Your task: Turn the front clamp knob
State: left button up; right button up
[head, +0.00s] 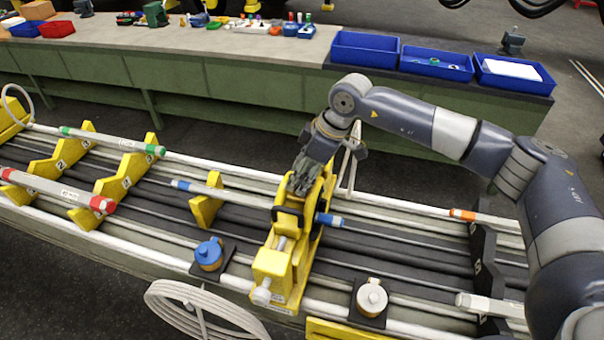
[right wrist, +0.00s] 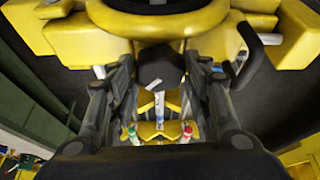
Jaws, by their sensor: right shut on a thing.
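The yellow clamp (head: 272,262) stands across the tubes in the middle of the head view, with a blue-banded tube (head: 328,220) running through it. A pale round knob (head: 262,296) sits on its near end. My right gripper (head: 302,178) is at the clamp's far upper end, pointing down. In the right wrist view, a dark, many-sided knob (right wrist: 160,66) lies between the two fingers of my right gripper (right wrist: 160,92), which is shut on it. In the head view the fingers hide this knob. My left gripper is not in view.
A blue capped fitting (head: 208,254) and a white capped fitting (head: 371,298) sit on either side of the clamp. Yellow supports (head: 205,203) and tubes with coloured bands lie to the left. Blue bins (head: 365,49) stand on the bench behind.

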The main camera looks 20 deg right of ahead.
jog(key=shift+f+m, duration=0.1)
jog(key=shift+m, duration=0.2)
jog(key=o, duration=1.1)
jog(key=shift+c, duration=0.2)
jog(key=shift+d+r, duration=0.15)
jog(key=shift+r, duration=0.2)
jog(key=v, duration=1.1)
jog(key=shift+r, duration=0.2)
jog(key=shift+s, duration=0.15)
